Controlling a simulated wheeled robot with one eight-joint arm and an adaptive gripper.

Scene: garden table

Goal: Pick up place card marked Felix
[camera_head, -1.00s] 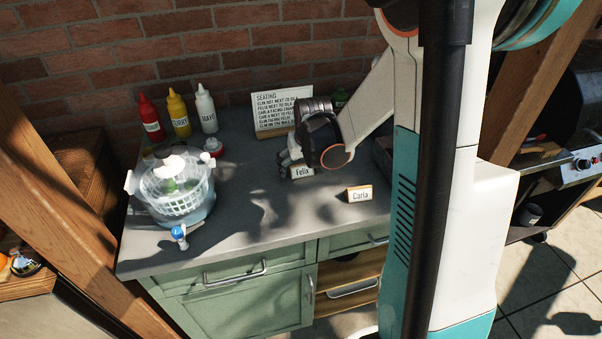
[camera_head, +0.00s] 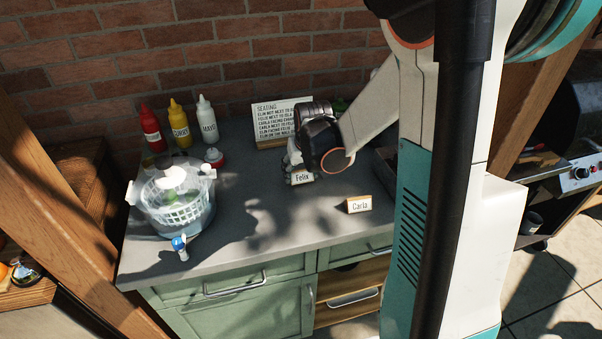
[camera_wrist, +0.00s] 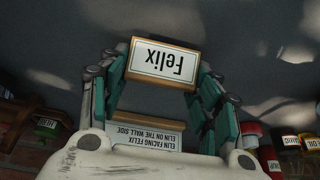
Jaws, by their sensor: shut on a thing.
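The place card marked Felix (camera_head: 303,178) is a small white card in a wooden holder, at the back middle of the counter in the head view. In the wrist view the Felix card (camera_wrist: 163,62) appears upside down between the teal finger pads. My gripper (camera_head: 300,176) is shut on it from both sides. I cannot tell from the head view whether the card is clear of the counter. My wrist hides part of the area behind it.
A Carla place card (camera_head: 359,204) stands to the front right. A seating sign (camera_head: 281,122) stands behind my gripper. Sauce bottles (camera_head: 180,125) and a salad spinner (camera_head: 176,205) are at the left. The counter's front middle (camera_head: 262,240) is clear.

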